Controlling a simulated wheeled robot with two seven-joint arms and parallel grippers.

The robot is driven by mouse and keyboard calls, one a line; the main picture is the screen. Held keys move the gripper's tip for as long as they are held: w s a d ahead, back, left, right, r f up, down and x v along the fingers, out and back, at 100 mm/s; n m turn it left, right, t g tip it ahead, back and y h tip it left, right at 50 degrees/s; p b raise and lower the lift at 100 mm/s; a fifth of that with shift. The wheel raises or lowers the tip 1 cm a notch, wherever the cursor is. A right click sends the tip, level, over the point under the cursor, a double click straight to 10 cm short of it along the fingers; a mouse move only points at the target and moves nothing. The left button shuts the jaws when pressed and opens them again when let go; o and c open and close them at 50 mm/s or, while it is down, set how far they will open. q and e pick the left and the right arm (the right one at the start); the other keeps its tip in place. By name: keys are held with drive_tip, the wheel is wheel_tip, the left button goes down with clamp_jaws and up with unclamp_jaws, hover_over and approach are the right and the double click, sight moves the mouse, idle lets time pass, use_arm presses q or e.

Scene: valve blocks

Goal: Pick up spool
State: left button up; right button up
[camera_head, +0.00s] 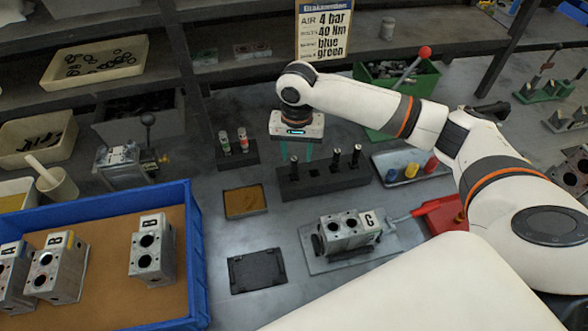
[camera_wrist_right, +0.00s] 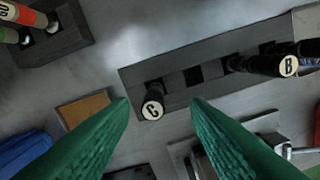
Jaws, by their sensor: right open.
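Black spools stand upright in a dark rack (camera_head: 325,184) on the bench; the rack also shows in the wrist view (camera_wrist_right: 207,95). The leftmost spool (camera_head: 294,167) has a round end marked C in the wrist view (camera_wrist_right: 153,102). A second spool (camera_head: 335,161), and a third (camera_head: 356,157), stand toward the rack's right end; an end marked B (camera_wrist_right: 287,65) shows there. My right gripper (camera_head: 296,153) is open above the rack's left end. In the wrist view its green fingers lie either side of spool C, apart from it. My left gripper is out of view.
A block with two coloured-band pieces (camera_head: 236,154) stands left of the rack. A blue-rimmed crate (camera_head: 197,255) holds more blocks. A tray of coloured parts (camera_head: 440,172) is at right.

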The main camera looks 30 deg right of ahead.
sight(294, 169)
drive_tip(key=shift+f, duration=0.55)
drive_tip(key=shift+w+f, duration=0.1)
drive_tip(key=shift+f, duration=0.25)
drive_tip(key=f, duration=0.2)
drive_tip(key=f+p, duration=0.1)
drive_tip(key=f, duration=0.1)
drive_tip(key=shift+a+f, duration=0.1)
drive_tip(key=shift+a, duration=0.15)
drive_tip(key=shift+f, duration=0.55)
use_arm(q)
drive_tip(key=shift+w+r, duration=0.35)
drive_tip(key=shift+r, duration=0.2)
use_arm(e)
clamp_jaws()
